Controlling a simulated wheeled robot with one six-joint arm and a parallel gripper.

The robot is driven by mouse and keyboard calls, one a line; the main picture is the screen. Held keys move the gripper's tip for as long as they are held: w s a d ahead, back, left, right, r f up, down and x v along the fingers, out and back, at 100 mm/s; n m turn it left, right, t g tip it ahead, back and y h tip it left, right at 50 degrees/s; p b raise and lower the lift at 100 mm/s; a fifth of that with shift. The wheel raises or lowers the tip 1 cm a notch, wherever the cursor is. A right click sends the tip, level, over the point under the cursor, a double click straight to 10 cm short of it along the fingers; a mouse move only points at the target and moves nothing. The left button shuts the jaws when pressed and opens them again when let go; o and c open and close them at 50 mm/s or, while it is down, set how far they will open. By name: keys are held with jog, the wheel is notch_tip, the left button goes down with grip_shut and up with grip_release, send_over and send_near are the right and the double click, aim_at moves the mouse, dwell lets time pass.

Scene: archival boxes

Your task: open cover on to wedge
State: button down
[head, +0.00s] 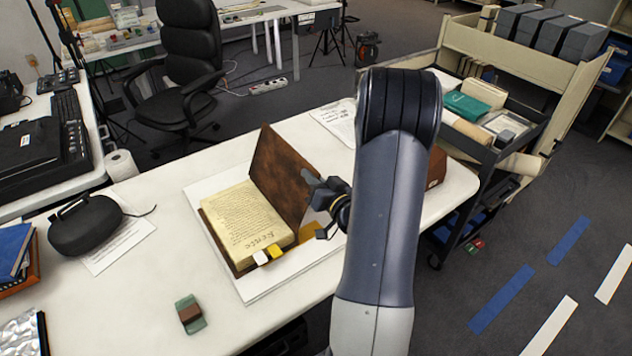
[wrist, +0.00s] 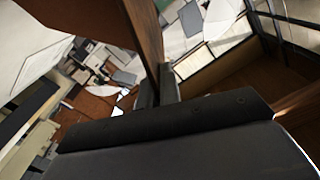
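An old book (head: 248,225) lies open on a white board, its handwritten page facing up. Its brown cover (head: 283,170) stands raised, roughly upright, along the right side of the pages. My gripper (head: 313,183) is at the cover's free edge, its fingers closed on it. In the wrist view the cover (wrist: 147,35) runs as a thin brown board between the two close fingertips (wrist: 156,92). A brown block (head: 436,167), possibly the wedge, shows partly behind my arm; most of it is hidden.
White and yellow pieces (head: 274,251) lie at the book's front edge. A green and brown item (head: 190,314) and a black case (head: 86,225) are on the white table (head: 140,320). A loaded cart (head: 500,60) stands to the right.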

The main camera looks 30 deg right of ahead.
jog(key=c, duration=1.6)
grip_release()
jog(key=s+b, duration=0.2)
jog(key=s, duration=0.9)
jog(key=shift+d, duration=0.15)
jog(key=shift+w, duration=0.15)
jog(key=w+p, duration=0.1)
jog(key=w, duration=0.4)
jog(key=w+p, duration=0.1)
jog(key=w, duration=0.4)
jog(key=shift+w+a, duration=0.2)
jog(key=shift+w, duration=0.15)
jog(key=shift+s, duration=0.1)
